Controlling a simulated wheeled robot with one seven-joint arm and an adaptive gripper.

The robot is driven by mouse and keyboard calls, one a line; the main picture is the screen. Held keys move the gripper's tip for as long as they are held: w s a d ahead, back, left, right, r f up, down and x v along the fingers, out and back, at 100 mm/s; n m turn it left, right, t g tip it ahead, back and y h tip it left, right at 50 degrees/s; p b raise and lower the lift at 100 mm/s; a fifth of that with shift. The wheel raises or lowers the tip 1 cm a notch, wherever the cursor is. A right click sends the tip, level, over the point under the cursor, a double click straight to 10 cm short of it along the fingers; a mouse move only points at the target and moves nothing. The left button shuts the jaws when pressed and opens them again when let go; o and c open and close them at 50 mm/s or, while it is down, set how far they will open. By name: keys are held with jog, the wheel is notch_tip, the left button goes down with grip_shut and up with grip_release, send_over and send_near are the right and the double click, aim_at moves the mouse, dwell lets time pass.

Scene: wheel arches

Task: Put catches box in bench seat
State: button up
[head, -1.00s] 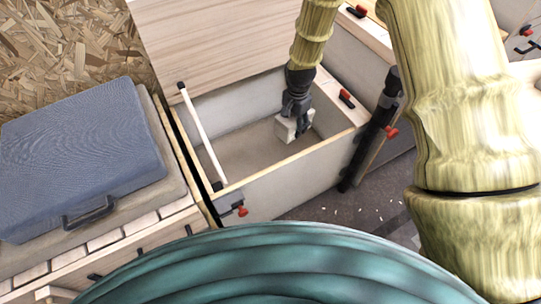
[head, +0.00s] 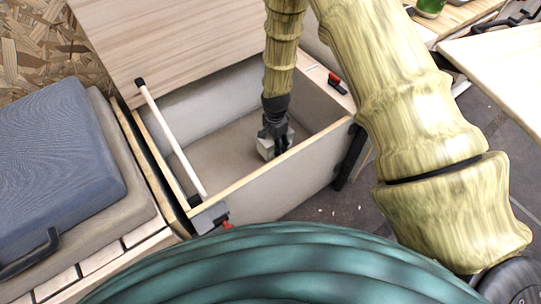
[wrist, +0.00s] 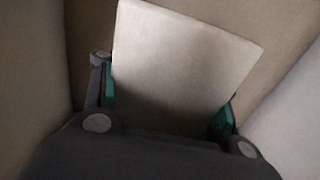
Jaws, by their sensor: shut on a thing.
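The catches box is a small pale box (head: 266,148), low inside the open bench seat (head: 262,190) in the head view. My gripper (head: 277,145) is shut on it from above. In the wrist view the pale box (wrist: 180,65) sits tilted between my two fingers (wrist: 165,115), with green pads at its sides. The bench seat has pale inner walls and a wooden rim, and its wood-grain lid (head: 170,45) is raised at the back. I cannot tell whether the box touches the compartment floor; its underside is hidden.
A white stay bar (head: 172,140) crosses the left end of the opening. A blue-grey case (head: 55,170) lies on a cushion at the left. A red-tipped latch (head: 337,82) is on the right rim. A pale tabletop (head: 500,65) stands at the far right.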

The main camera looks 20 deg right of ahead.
notch_tip(320, 180, down, 8)
jog(key=b, duration=0.3)
jog(key=shift+r, duration=0.3)
jog(key=o, duration=1.3)
notch_tip(320, 180, up, 12)
jog(key=p, duration=0.5)
jog(key=shift+p, duration=0.4)
